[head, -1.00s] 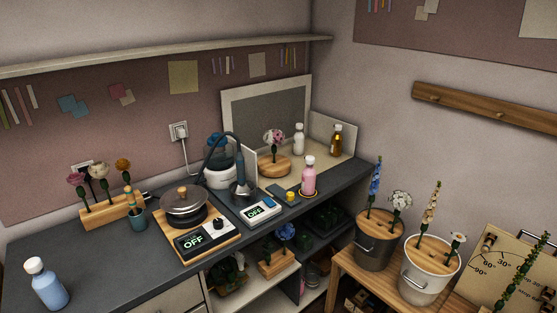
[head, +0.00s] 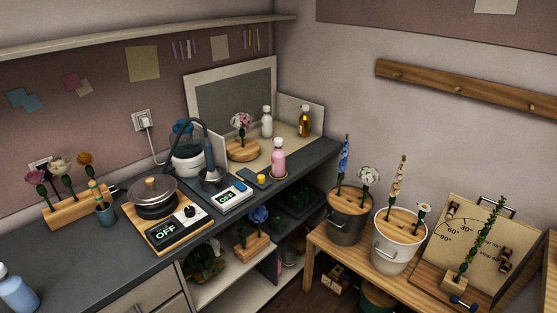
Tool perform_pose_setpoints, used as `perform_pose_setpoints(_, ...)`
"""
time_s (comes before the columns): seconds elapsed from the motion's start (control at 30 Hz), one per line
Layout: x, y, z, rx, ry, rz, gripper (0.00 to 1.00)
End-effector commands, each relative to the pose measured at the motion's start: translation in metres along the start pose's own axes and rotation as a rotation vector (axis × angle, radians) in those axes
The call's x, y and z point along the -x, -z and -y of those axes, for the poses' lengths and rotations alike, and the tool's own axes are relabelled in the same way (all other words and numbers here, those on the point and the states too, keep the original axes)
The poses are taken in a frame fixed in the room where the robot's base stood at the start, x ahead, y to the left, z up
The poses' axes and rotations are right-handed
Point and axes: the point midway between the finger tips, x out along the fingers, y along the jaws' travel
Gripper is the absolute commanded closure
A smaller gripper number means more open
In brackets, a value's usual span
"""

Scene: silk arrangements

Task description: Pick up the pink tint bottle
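The pink tint bottle (head: 278,160) stands upright on the dark counter (head: 315,158), near its front edge towards the right end. It has a white cap, and a thin yellow ring shows around its base. My gripper is not in view, and no part of my arm shows near the bottle.
Flower buckets (head: 397,250) stand right.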

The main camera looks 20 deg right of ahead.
Motion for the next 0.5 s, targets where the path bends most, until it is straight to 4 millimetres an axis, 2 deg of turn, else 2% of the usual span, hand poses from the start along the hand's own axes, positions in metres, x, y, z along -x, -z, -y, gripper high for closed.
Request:
perform_pose_setpoints(0.3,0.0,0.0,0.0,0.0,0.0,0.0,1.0)
perform_pose_setpoints(0.37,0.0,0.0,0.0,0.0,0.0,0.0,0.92)
perform_pose_setpoints(0.5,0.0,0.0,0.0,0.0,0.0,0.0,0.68)
